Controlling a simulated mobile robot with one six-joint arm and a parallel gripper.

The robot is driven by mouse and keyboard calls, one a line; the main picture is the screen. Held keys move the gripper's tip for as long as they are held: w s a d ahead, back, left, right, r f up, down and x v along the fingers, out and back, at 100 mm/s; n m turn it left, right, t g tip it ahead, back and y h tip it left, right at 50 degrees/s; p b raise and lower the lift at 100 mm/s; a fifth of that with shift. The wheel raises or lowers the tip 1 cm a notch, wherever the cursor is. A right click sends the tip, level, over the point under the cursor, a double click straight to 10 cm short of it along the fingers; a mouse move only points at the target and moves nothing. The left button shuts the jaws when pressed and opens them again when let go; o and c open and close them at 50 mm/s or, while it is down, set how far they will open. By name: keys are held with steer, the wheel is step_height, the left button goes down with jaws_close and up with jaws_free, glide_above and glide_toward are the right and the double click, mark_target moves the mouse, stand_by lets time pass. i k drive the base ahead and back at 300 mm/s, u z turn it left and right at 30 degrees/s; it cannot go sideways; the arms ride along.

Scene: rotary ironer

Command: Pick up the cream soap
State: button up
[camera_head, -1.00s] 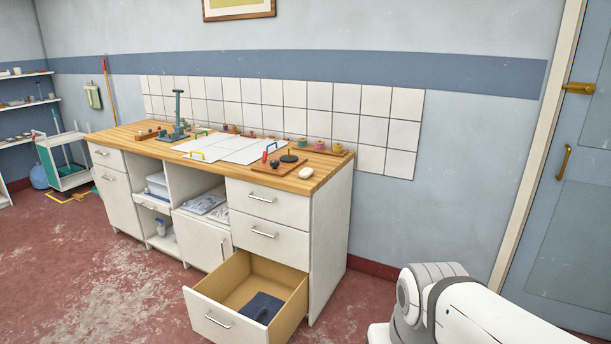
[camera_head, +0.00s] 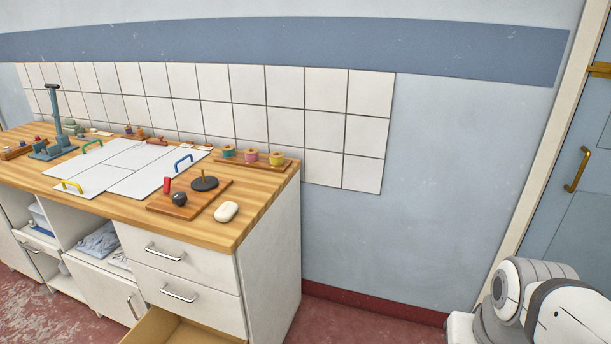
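The cream soap (camera_head: 226,212) is a small, rounded, off-white bar. It lies on the wooden worktop (camera_head: 262,190) near the front right corner, just right of a brown wooden board. Nothing covers it. My gripper is not in view; only white and grey links of my arm show at the lower right, well apart from the worktop.
The brown board (camera_head: 166,208) holds dark round items and a red-handled piece. Spools stand on a strip (camera_head: 271,169) behind. White panels (camera_head: 127,165) with coloured handles lie to the left. An open drawer (camera_head: 187,332) juts out below. The wall right of the cabinet is bare.

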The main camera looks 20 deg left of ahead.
mark_target(225, 212)
steer(key=u, duration=0.35)
steer(key=i, duration=1.5)
steer(key=u, duration=1.1)
steer(key=i, duration=0.5)
steer(key=u, duration=0.25)
steer(key=k, duration=0.65)
steer(key=u, duration=0.2)
steer(key=i, duration=0.65)
steer(key=z, duration=0.15)
